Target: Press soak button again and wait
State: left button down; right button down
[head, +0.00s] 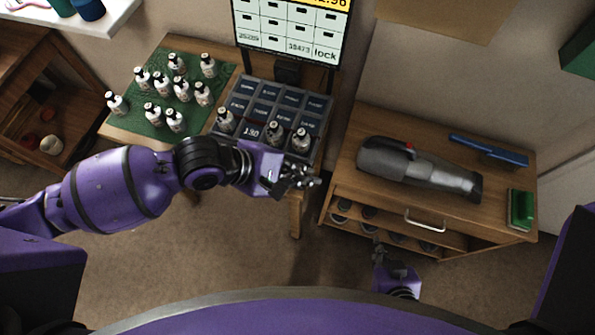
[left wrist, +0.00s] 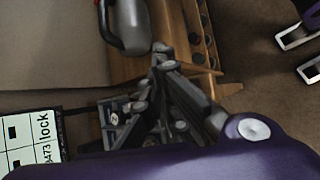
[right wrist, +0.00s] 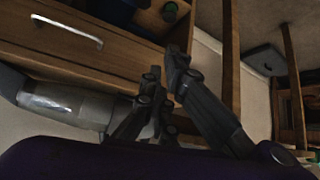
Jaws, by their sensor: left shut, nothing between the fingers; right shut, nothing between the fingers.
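A dark panel (head: 282,97) with a grid of labelled squares stands on the left table, several white bottles along its front edge. One square reads "130"; the other labels are too small to read, and I cannot make out which is the soak button. A screen (head: 290,30) behind it shows rows of boxes and the word "lock"; its edge also shows in the left wrist view (left wrist: 30,140). My left gripper (head: 314,181) is shut and empty, in front of the panel's right corner, apart from it. My right gripper (head: 378,250) is shut and empty, low before the right cabinet.
Several white bottles (head: 180,90) stand on a green mat (head: 150,128) at the left. The wooden cabinet (head: 480,208) at the right carries a grey handheld vacuum (head: 415,170), a blue bar (head: 487,150) and a green block (head: 521,208). Floor shows between the table and cabinet.

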jog(key=shift+s+f, duration=0.2)
jog(key=shift+s, duration=0.1)
jog(key=shift+s+f, duration=0.2)
jog(key=shift+s, duration=0.25)
jog(key=shift+w+r, duration=0.15)
jog(key=shift+w, duration=0.15)
pick_arm(q)
jog(key=shift+f, duration=0.1)
pick_arm(e)
jog(key=shift+w+r, duration=0.15)
jog(key=shift+w, duration=0.2)
jog(key=shift+r, duration=0.1)
pick_arm(q)
jog(key=shift+f, duration=0.4)
pick_arm(e)
jog(key=shift+w+r, duration=0.1)
jog(key=shift+r, duration=0.05)
